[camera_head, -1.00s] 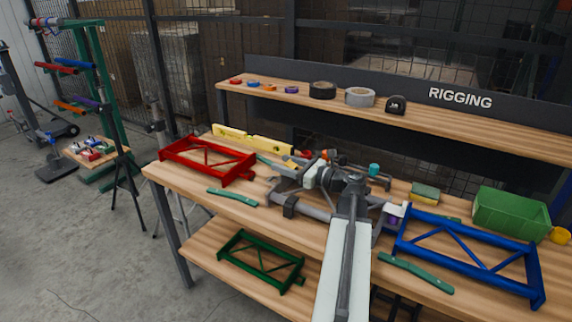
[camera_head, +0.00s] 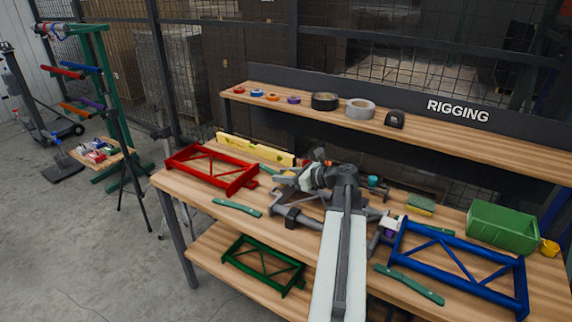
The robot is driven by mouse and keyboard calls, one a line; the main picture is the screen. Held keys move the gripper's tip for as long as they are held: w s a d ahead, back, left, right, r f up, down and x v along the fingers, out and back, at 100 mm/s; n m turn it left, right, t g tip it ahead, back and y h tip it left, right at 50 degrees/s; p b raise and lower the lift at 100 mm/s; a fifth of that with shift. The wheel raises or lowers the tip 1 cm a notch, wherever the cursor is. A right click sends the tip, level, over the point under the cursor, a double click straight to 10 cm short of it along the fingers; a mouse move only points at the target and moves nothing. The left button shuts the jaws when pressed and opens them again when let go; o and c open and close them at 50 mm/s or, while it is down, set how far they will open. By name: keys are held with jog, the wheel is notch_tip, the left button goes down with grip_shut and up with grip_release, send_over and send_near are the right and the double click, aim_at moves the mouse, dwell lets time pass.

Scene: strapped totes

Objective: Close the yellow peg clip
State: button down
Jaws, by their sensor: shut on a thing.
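My gripper (camera_head: 284,180) is at the end of my arm, low over the middle of the workbench, pointing left. Its jaws are shut on a small yellow thing, which appears to be the yellow peg clip (camera_head: 287,173). Only a little of the clip shows beside the gripper, so its shape and how far its jaws are closed cannot be told.
A red frame (camera_head: 213,168) and a yellow level (camera_head: 255,150) lie to the left. A blue frame (camera_head: 460,262), a green bin (camera_head: 503,227) and a sponge (camera_head: 420,204) are at right. Green strips (camera_head: 237,207) lie along the front. Tape rolls (camera_head: 325,101) stand on the back shelf.

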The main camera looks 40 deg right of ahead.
jog(key=w+g+h+p, duration=0.1)
jog(key=g+p, duration=0.3)
jog(key=w+f+g+h+p, duration=0.1)
jog(key=g+p, duration=0.3)
jog(key=w+f+g+h+p, duration=0.1)
jog(key=g+p, duration=0.2)
jog(key=g, duration=0.1)
jog(key=shift+w+a+f+p, duration=0.25)
jog(key=shift+w+p, duration=0.1)
jog(key=shift+p, duration=0.05)
jog(key=g, duration=0.1)
jog(key=f+g+b, duration=0.1)
jog(key=g, duration=0.1)
jog(key=shift+a+h, duration=0.1)
jog(key=shift+h, duration=0.3)
jog(key=shift+f+g+b, duration=0.15)
jog(key=shift+g+b, duration=0.2)
jog(key=shift+g, duration=0.15)
